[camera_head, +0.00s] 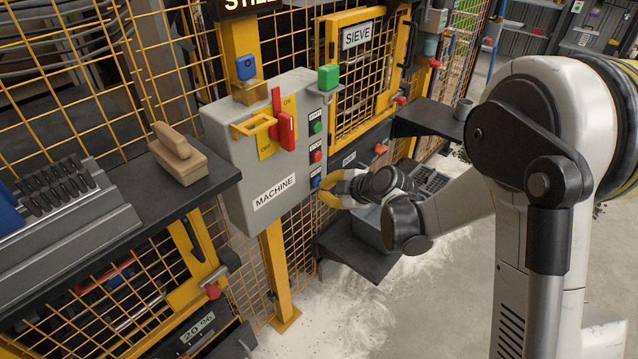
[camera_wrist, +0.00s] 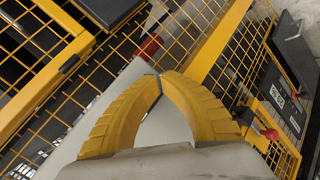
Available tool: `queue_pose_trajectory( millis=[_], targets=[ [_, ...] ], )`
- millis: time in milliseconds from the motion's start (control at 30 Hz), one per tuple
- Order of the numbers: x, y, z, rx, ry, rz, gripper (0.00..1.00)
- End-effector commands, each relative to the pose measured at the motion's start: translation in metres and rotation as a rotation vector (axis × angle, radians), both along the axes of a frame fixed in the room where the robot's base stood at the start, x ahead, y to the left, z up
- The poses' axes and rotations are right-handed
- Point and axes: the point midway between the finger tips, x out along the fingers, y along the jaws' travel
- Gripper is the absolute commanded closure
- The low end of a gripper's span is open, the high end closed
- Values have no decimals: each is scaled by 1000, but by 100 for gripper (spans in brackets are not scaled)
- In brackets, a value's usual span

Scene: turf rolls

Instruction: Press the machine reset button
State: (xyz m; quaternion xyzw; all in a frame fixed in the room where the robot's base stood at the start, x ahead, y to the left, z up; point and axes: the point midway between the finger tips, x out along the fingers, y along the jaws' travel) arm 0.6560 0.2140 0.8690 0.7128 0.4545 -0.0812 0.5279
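The grey machine box (camera_head: 232,150) carries a "MACHINE" label and a column of buttons on its right face. From the top these are a green button (camera_head: 316,127), a red button (camera_head: 317,157) and a blue button (camera_head: 316,182), each with a small label too small to read surely. My gripper (camera_head: 326,188) is just right of the blue button, its yellow fingers at about that height. I cannot tell whether they touch it. In the wrist view my gripper (camera_wrist: 159,76) has its fingertips together, with nothing between them. The buttons are not visible there.
A red-handled switch (camera_head: 286,130) sticks out of the box's front. A green block (camera_head: 328,77) sits on a bracket above the buttons. A dark shelf (camera_head: 360,254) with a grey bin lies below my gripper. Yellow mesh fencing surrounds the box.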

Motion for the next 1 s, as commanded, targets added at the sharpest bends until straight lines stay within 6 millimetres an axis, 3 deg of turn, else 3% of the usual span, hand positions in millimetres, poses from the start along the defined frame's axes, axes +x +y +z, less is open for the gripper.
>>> queue_pose_trajectory(
  millis=[567,1000],
  targets=[
    [-7,-10,0,-1,0,-1,100],
    [-31,-41,-1,-1,0,-2,100]
  ],
)
